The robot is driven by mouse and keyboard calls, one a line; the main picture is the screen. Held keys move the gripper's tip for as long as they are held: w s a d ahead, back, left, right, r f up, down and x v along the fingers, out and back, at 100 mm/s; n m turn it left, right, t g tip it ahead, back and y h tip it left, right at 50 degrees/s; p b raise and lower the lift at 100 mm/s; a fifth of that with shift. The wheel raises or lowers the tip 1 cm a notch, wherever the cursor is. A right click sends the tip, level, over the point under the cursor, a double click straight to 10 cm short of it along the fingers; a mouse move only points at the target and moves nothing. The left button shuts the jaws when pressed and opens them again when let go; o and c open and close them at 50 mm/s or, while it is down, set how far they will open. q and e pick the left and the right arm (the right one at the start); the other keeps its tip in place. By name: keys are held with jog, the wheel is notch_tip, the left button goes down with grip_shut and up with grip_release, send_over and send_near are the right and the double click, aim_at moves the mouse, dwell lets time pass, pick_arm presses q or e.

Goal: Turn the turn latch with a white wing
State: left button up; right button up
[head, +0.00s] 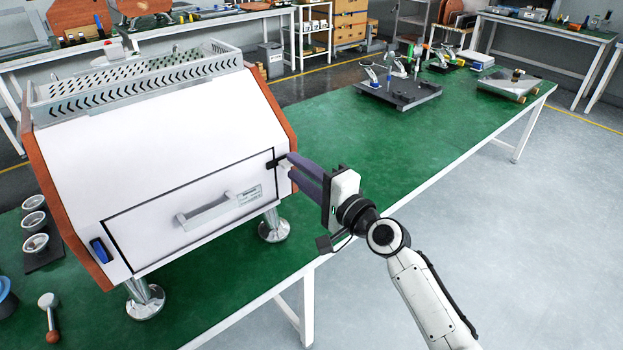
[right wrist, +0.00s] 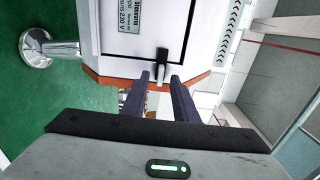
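The white espresso machine (head: 150,130) with wooden side panels stands on the green table. Its front has a framed panel (head: 150,222) with a grey handle (head: 207,209). A small turn latch sits at the panel's upper right corner; its dark part (head: 272,163) shows beside a pale piece. In the right wrist view the latch (right wrist: 163,62) looks dark with a pale tip. My right gripper (head: 291,167) is at this latch, fingers pointing at it. Its two fingers (right wrist: 160,80) are apart, with the latch's tip in line with the gap; contact cannot be told.
A second latch with a blue wing (head: 102,250) is at the panel's lower left. Metal feet (head: 274,227) support the machine. Round parts on a dark holder (head: 42,258) and a tamper-like tool (head: 50,315) lie at left. The table (head: 330,130) right of the machine is mostly clear.

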jog(key=v, duration=0.9)
jog(key=shift+s+d, duration=0.15)
jog(key=shift+s, duration=0.1)
jog(key=shift+f, duration=0.1)
jog(key=s+d+f+n+g+h, duration=0.1)
jog(key=s+d+f+n+h, duration=0.15)
jog(key=s+f, duration=0.5)
jog(key=s+d+f+n+g+h, duration=0.2)
jog(key=s+f+n, duration=0.15)
jog(key=f, duration=0.75)
jog(key=s+d+f+n+g+h, duration=0.1)
jog(key=s+d+f+n+h, duration=0.1)
jog(key=s+f, duration=0.4)
jog(key=s+d+f+n+g+h, duration=0.1)
jog(key=s+f+n, duration=0.4)
jog(key=s, duration=0.7)
jog(key=d+f+g, duration=0.1)
jog(key=d, duration=0.1)
jog(key=shift+d+f+h, duration=0.25)
jog(key=shift+d+h, duration=0.1)
jog(key=shift+d, duration=0.1)
